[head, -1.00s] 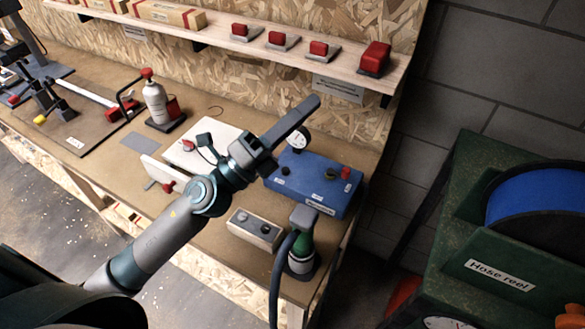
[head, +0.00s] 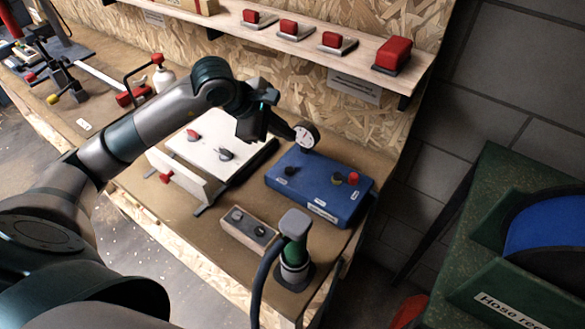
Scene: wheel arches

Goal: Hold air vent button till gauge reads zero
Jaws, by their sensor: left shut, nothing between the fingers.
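The blue box (head: 312,192) stands on the bench, right of centre. A round white-faced gauge (head: 307,136) stands at its back left; its reading is too small to tell. The labels are too small to read, so I cannot tell which is the air vent button. My left gripper (head: 290,133) is shut and empty, its tip close beside the gauge in the picture; I cannot tell whether they touch. My right gripper is not in view.
A white panel unit (head: 222,153) stands left of the blue box. In front are a small two-knob box (head: 248,229) and a green-and-grey hose tool (head: 295,245). A shelf (head: 365,62) with red-topped buttons runs above. The hose reel stand (head: 480,255) is at right.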

